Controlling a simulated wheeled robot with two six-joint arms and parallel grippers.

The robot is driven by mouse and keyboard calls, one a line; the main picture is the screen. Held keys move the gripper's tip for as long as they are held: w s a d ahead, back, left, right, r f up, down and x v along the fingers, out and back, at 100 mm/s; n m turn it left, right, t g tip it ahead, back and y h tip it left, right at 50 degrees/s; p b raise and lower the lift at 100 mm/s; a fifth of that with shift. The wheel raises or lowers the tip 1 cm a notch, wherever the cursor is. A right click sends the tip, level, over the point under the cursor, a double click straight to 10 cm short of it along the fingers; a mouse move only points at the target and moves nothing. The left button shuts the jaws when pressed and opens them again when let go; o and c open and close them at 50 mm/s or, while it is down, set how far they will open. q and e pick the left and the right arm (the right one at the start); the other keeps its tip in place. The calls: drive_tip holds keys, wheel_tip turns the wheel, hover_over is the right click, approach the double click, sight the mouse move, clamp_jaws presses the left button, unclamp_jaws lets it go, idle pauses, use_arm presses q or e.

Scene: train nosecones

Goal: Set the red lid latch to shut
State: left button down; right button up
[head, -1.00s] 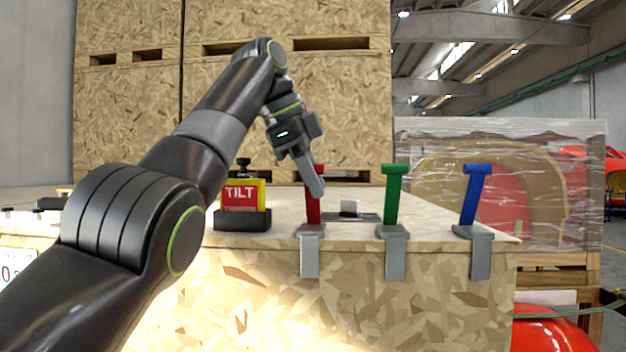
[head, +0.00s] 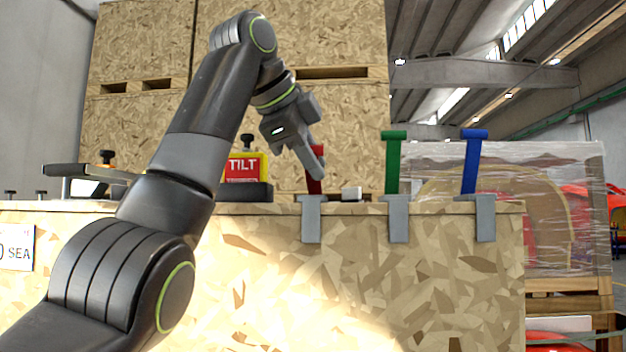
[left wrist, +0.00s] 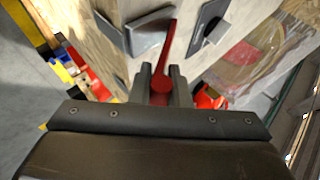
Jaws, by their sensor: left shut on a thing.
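The red latch (head: 314,172) stands up from its grey bracket (head: 311,220) on the front edge of the wooden crate's lid. My left gripper (head: 318,172) is at the upper part of the red lever and partly hides it in the head view. In the left wrist view, the red latch (left wrist: 163,82) runs between the two fingers of my left gripper (left wrist: 160,80), which is shut on it. My right gripper is not in view.
A green latch (head: 392,165) and a blue latch (head: 471,165) stand upright to the right on the same crate edge (head: 440,207). A tilt indicator (head: 243,170) sits left of the red latch. A wrapped load (head: 560,200) stands behind at the right.

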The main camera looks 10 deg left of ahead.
use_arm(q)
drive_tip(key=shift+s+f+t+b, duration=0.25)
drive_tip(key=shift+f+t+b, duration=0.35)
drive_tip(key=shift+b, duration=0.5)
drive_tip(key=shift+r, duration=0.15)
drive_tip(key=c, duration=1.4)
unclamp_jaws()
drive_tip(key=shift+w, duration=0.1)
drive_tip(key=shift+o, duration=0.2)
drive_tip(key=b+v, duration=0.1)
drive_tip(key=v, duration=1.6)
drive_tip(key=shift+s+a, duration=0.25)
drive_tip(key=shift+s, duration=0.05)
